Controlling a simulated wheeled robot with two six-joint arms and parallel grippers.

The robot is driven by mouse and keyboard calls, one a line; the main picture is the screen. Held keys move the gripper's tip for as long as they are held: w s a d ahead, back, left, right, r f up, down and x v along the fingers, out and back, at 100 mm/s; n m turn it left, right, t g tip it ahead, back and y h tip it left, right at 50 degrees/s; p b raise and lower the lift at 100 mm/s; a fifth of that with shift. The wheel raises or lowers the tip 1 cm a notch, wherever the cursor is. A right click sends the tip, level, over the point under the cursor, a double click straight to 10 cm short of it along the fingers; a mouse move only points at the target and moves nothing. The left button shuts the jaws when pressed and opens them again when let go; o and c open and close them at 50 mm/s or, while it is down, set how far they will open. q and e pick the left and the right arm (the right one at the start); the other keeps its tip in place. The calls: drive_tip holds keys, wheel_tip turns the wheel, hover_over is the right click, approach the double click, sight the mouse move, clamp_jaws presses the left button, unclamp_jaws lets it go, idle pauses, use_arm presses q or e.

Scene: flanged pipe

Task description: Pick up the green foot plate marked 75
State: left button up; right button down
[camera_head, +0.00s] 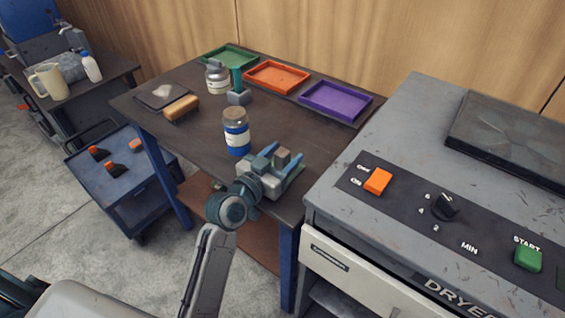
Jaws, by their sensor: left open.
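My left gripper (279,160) is open above the front right part of the dark table (195,140), close to the dryer. A small grey-brown block (284,156) shows between its fingers; I cannot tell whether they touch it. A green upright piece (237,77) stands with a grey block (238,97) at its foot, near the back of the table and well away from the gripper. I cannot tell whether this is the green foot plate, and no 75 is readable. My right gripper is not in view.
A blue-labelled jar (236,136) stands left of the gripper. Green (229,57), orange (276,76) and purple (335,101) trays line the back edge. The dryer (405,130) borders the right side.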

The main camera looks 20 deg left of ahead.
use_arm(q)
drive_tip(key=shift+c, duration=0.2)
clamp_jaws()
drive_tip(key=shift+r, duration=0.2)
